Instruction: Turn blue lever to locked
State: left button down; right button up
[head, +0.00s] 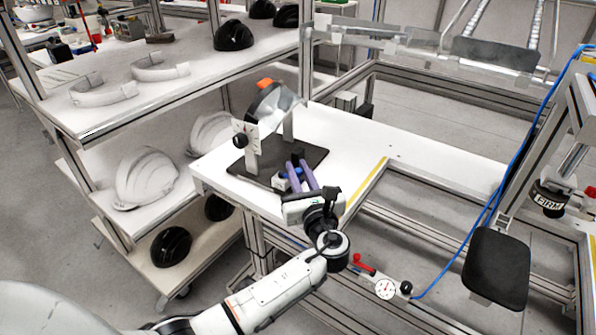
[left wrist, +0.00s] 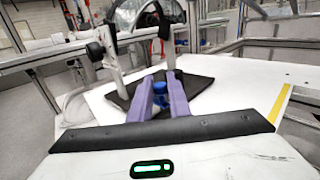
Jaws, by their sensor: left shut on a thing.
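My left gripper (head: 299,165) reaches over the front of the white table, its two purple fingers pointing at the fixture. In the left wrist view the fingers (left wrist: 160,84) close around a small blue part (left wrist: 158,98), which looks like the blue lever. The fingers hide much of it, so its angle and any locked mark cannot be read. My right gripper is not in view.
Shelves at left hold white helmet shells (head: 146,178) and black ones (head: 172,246). The white table (head: 405,160) is clear to the right of the fixture, with a yellow strip (head: 368,182). A gauge (head: 385,288) and a blue hose (head: 487,213) are at the lower right.

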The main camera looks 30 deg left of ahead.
pick_arm(q)
jog(key=c, duration=1.7)
grip_release()
jog(key=v, duration=1)
jog(key=shift+d+r, duration=0.1)
jog(key=shift+s, duration=0.1)
